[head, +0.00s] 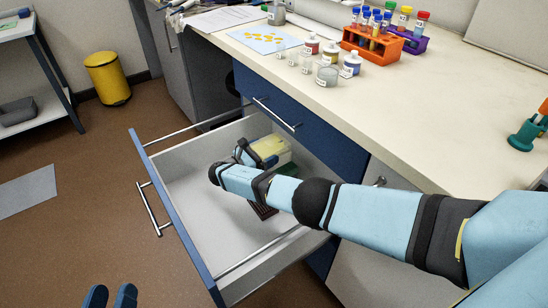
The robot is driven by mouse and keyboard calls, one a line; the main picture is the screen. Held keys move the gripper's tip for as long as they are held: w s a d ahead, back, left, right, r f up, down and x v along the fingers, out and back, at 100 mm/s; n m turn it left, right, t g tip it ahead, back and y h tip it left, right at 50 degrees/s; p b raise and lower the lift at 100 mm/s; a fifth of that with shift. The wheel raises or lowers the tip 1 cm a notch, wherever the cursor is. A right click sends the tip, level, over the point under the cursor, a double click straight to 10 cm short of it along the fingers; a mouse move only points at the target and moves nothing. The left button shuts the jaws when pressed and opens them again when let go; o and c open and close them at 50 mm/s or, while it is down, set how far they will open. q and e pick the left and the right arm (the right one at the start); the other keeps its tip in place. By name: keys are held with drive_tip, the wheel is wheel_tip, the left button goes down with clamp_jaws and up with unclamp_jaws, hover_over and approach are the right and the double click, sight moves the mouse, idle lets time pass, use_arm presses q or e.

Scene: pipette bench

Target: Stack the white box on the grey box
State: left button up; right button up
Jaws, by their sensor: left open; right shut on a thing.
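A pale box with a yellowish top (272,146) is at the back of the open drawer (187,215). I cannot tell for certain that it is the white box. My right gripper (256,156) is down in the drawer, shut on this box; my wrist hides part of it. Whether the box touches anything below is hidden. I cannot make out a grey box in the drawer; a grey bin (17,112) sits on the shelf at the far left. My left gripper (110,297) is open and empty above the floor at the bottom left, with only its fingertips showing.
The bench top (440,110) above carries bottles, an orange tube rack (371,46) and a blue sheet (264,39). The drawer's front left part is bare. A yellow bin (108,78) stands behind.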

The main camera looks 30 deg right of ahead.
drive_tip(key=d+f+b, duration=0.1)
drive_tip(key=d+f, duration=0.1)
drive_tip(key=d+f+b, duration=0.1)
drive_tip(key=d, duration=0.1)
drive_tip(key=shift+w+b, duration=0.3)
drive_tip(key=shift+d, duration=0.1)
drive_tip(key=o, duration=0.7)
use_arm(q)
drive_tip(key=shift+s+d+r+t+h, duration=0.1)
drive_tip(key=shift+d+r+t+h, duration=0.25)
drive_tip(key=shift+r, duration=0.25)
drive_tip(key=shift+s+d+r+t+h, duration=0.1)
drive_tip(key=shift+d+r+t+h, duration=0.1)
drive_tip(key=shift+r+h, duration=0.35)
use_arm(e)
drive_tip(key=shift+o, duration=0.2)
drive_tip(key=shift+r, duration=0.1)
use_arm(q)
drive_tip(key=shift+f, duration=0.35)
use_arm(e)
drive_tip(key=s+a, duration=0.1)
drive_tip(key=a, duration=1.1)
drive_tip(key=shift+s, duration=0.4)
use_arm(q)
drive_tip(key=shift+r, duration=0.1)
drive_tip(key=shift+w, duration=0.1)
